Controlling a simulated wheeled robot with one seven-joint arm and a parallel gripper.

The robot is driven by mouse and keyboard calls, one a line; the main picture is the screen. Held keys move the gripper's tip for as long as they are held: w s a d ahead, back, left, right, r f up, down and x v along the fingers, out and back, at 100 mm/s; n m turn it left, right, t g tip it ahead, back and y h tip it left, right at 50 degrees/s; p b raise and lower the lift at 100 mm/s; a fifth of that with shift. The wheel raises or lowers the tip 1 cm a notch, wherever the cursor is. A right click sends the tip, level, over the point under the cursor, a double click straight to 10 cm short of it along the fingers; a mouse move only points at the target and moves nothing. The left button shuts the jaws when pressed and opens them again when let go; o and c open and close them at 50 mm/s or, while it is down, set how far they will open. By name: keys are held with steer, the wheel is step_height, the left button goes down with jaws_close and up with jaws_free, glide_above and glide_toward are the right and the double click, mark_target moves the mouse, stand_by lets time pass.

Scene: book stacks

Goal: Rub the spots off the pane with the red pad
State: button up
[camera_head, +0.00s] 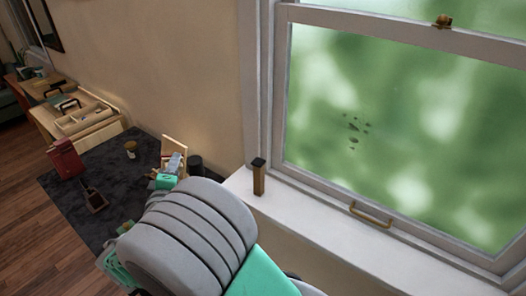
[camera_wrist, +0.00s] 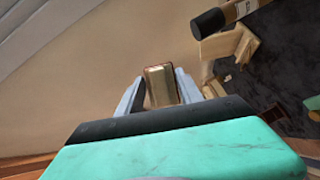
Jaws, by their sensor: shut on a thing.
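The window pane (camera_head: 420,110) shows at the right of the head view, with a cluster of several dark spots (camera_head: 353,127) left of its middle. My gripper (camera_wrist: 160,88) is shut on a small brownish-gold block (camera_wrist: 161,86) with a reddish edge, between its grey fingers. I cannot tell from its colour whether this is the red pad. In the head view my gripper is small, low on the left of the pane and well apart from it, partly hidden by my arm. A dark red upright object (camera_head: 66,158) stands on the dark surface.
A wooden post-like item with a black top (camera_head: 259,178) stands on the white sill (camera_head: 335,230). A brass handle (camera_head: 371,214) sits on the lower sash.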

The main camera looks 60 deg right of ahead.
steer(key=s+d+r+m+g+h, duration=0.2)
steer(key=s+d+m+g, duration=0.75)
steer(key=s+d, duration=0.75)
steer(key=s+d+r+m+g+y+b, duration=0.1)
steer(key=s+d+m+g, duration=0.25)
steer(key=s, duration=0.55)
steer(key=s+d+r+m+g+y, duration=0.1)
steer(key=s+d+m+g, duration=0.2)
steer(key=s, duration=0.6)
steer(key=shift+m+t, duration=0.4)
steer(key=shift+s+d+f, duration=0.15)
steer(key=shift+d, duration=2.5)
steer(key=shift+d, duration=0.8)
steer(key=shift+s, duration=0.1)
